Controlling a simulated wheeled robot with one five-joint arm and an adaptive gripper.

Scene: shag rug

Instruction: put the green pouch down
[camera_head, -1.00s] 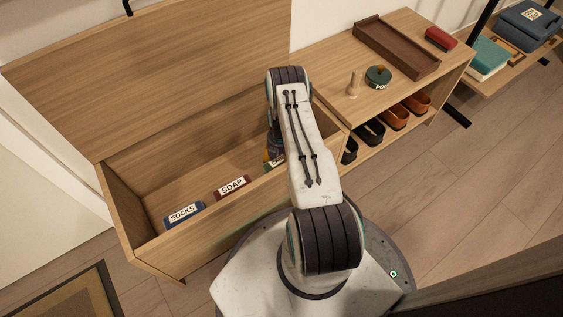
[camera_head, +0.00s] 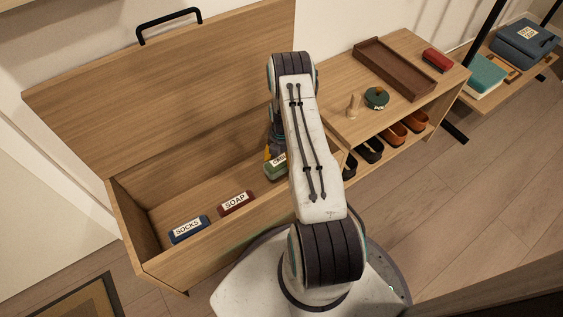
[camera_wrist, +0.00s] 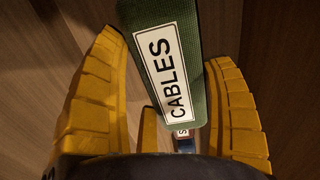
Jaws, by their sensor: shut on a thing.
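The green pouch (camera_wrist: 188,20), with a white CABLES label, is between the yellow fingers of my gripper (camera_wrist: 166,50) in the wrist view. My gripper is shut on it. In the head view my gripper (camera_head: 270,153) is down inside the open wooden bench box (camera_head: 225,213), towards its right end. The green pouch (camera_head: 275,171) shows there only in part, as my arm hides its right side. I cannot tell whether it touches the box floor.
A red SOAP pouch (camera_head: 237,203) and a blue SOCKS pouch (camera_head: 188,229) lie in the box to the left. The raised lid (camera_head: 165,85) stands behind. On the right, a low shelf (camera_head: 350,128) holds a brown tray (camera_head: 394,69), a round green tin (camera_head: 376,97) and shoes below.

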